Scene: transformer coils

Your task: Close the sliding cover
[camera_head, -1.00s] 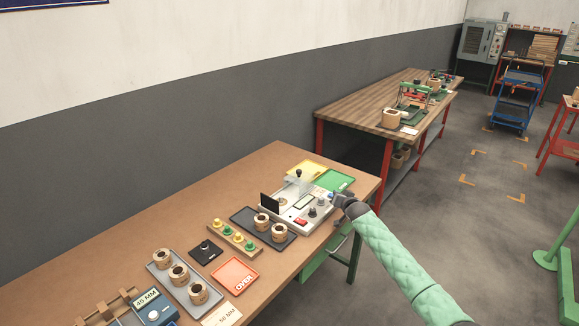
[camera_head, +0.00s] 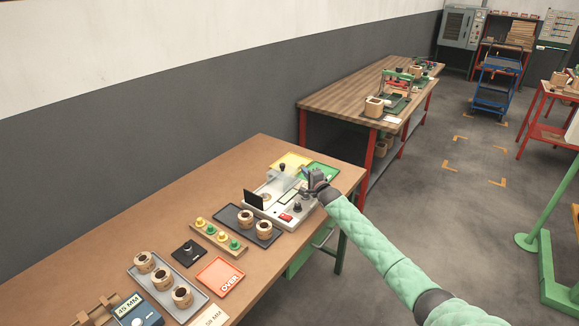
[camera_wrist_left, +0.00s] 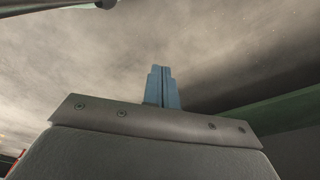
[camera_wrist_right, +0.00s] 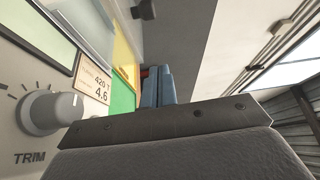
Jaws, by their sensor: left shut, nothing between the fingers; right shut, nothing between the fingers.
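The grey-white test unit (camera_head: 266,212) stands on the brown bench, with a black upright panel at its left side. A clear cover (camera_head: 277,180) with a black knob (camera_head: 282,167) is at its back; how far it is slid is hard to tell. My right gripper (camera_head: 311,178) is shut and empty at the unit's right side, near the cover but apart from its knob. In the right wrist view its shut fingers (camera_wrist_right: 160,86) point past the display, and the black knob (camera_wrist_right: 144,9) shows above. My left gripper (camera_wrist_left: 162,88) is shut and empty, away from the bench.
Yellow (camera_head: 291,161) and green (camera_head: 321,171) trays lie behind the unit. A dark tray (camera_head: 238,222) with two coils lies at its left. The unit's TRIM dial (camera_wrist_right: 52,112) is close to my right gripper. Open floor lies right of the bench.

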